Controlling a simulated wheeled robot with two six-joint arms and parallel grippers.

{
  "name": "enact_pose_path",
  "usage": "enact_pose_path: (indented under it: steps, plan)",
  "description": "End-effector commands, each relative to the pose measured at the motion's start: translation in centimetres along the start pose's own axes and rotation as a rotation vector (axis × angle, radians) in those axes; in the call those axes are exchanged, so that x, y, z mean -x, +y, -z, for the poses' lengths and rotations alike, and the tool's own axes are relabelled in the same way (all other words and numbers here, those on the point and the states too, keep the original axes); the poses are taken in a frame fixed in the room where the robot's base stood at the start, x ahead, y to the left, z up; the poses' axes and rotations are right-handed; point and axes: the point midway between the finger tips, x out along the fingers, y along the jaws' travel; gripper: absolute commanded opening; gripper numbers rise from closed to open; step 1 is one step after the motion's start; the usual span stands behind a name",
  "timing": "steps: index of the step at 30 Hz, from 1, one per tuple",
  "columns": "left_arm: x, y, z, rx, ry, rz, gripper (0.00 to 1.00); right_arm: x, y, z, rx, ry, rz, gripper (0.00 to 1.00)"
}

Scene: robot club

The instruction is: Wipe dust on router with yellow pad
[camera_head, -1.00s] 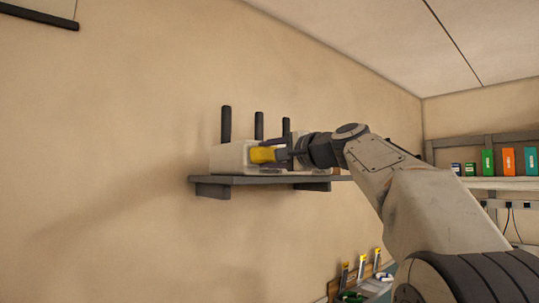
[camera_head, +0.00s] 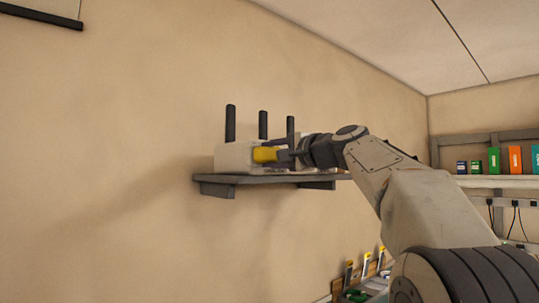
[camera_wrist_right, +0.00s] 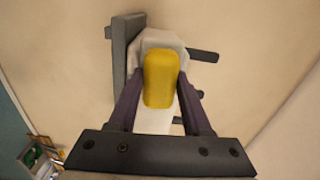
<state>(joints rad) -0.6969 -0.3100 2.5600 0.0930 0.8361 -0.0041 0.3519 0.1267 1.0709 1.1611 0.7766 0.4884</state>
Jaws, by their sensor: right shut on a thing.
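The white router (camera_head: 232,156) with three black antennas stands on a dark wall shelf (camera_head: 255,179). In the right wrist view the router (camera_wrist_right: 156,122) shows behind the pad. My right gripper (camera_head: 276,155) is shut on the yellow pad (camera_head: 264,154). The pad is in front of the router's face; I cannot tell if it touches. In the right wrist view the pad (camera_wrist_right: 160,80) sits between the two fingers of the gripper (camera_wrist_right: 160,95). The dust cannot be made out. The gripper hides the router's right part. My left gripper is not in view.
A back shelf (camera_head: 500,182) at right holds several small coloured boxes (camera_head: 494,160). Below, a bench (camera_head: 350,290) with small items stands by the wall. The wall left of the router is bare.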

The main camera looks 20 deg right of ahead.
Motion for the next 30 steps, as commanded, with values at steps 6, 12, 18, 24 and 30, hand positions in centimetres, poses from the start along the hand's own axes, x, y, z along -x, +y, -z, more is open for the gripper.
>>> enact_pose_path:
  steps: [6,12,18,24,30]
  plan:
    - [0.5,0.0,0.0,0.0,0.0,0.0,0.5,0.1,0.0,2.1,-0.001,0.002,0.0,0.04]
    - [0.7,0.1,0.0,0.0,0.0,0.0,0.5,0.2,0.1,3.3,-0.001,0.0,0.001,0.04]
    - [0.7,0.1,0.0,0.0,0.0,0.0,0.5,-0.1,0.2,3.2,0.0,-0.001,0.001,0.04]
    - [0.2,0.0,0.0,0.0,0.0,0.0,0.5,-0.2,0.2,1.8,0.0,-0.004,0.001,0.04]
    - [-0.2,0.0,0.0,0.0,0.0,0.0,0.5,-0.4,0.1,0.0,-0.001,-0.005,0.001,0.04]
